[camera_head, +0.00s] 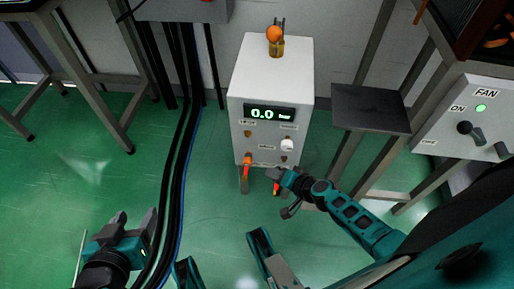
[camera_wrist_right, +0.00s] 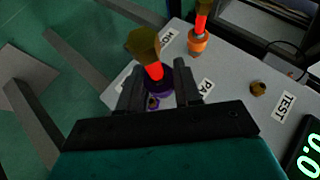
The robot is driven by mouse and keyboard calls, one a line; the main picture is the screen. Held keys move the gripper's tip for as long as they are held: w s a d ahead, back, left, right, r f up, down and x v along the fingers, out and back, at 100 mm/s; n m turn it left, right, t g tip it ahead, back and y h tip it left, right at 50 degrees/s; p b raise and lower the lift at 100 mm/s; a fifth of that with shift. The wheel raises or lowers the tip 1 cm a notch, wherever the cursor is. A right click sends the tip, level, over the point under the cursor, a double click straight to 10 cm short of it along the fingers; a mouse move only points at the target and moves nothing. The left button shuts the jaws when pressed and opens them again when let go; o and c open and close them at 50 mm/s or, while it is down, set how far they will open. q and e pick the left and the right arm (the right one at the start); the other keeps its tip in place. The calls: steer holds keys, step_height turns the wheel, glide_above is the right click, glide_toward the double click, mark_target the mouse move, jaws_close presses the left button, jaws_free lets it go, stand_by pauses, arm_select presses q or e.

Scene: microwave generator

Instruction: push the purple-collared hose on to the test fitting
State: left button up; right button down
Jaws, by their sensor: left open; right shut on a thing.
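The hose (camera_wrist_right: 155,72) with the purple collar (camera_wrist_right: 163,87) is between the fingers of my right gripper (camera_wrist_right: 159,88), which is shut on it. It has a short red length and a brass hex end. In the head view my right gripper (camera_head: 281,175) is at the lower right front of the white box, and the collar is hard to make out there. The brass test fitting (camera_wrist_right: 258,88) is beside the TEST label, bare and apart from the hose; it shows in the head view (camera_head: 248,134) under the display. My left gripper (camera_head: 138,238) is open and empty at lower left.
The white box (camera_head: 272,65) has a display (camera_head: 268,113) reading 0.0. An orange-collared hose (camera_wrist_right: 198,42) is on its front beside the purple one. Black and blue cables (camera_head: 183,130) run down left. A dark stand (camera_head: 370,108) and fan panel (camera_head: 468,115) are right.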

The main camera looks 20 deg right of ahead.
steer(key=w+a+r+n+g+y, duration=0.1)
steer(key=w+a+r, duration=0.1)
steer(key=a+r, duration=0.35)
steer(key=w+a+r+n+y, duration=0.1)
steer(key=w+a+r+n, duration=0.15)
steer(key=r, duration=0.65)
steer(key=w+a+r+n+g+y, duration=0.1)
steer(key=a+r+y, duration=0.1)
steer(key=a+r, duration=0.35)
steer(key=s+d+r+m+t+h, duration=0.1)
steer(key=d+r+m+h, duration=0.2)
steer(key=r, duration=0.6)
steer(key=s+d+r+m+t+h, duration=0.1)
steer(key=d+r+m+h, duration=0.3)
steer(key=r, duration=0.5)
steer(key=shift+s+d+r+m+t, duration=0.4)
steer(key=shift+s+d+m, duration=0.3)
steer(key=shift+d, duration=0.5)
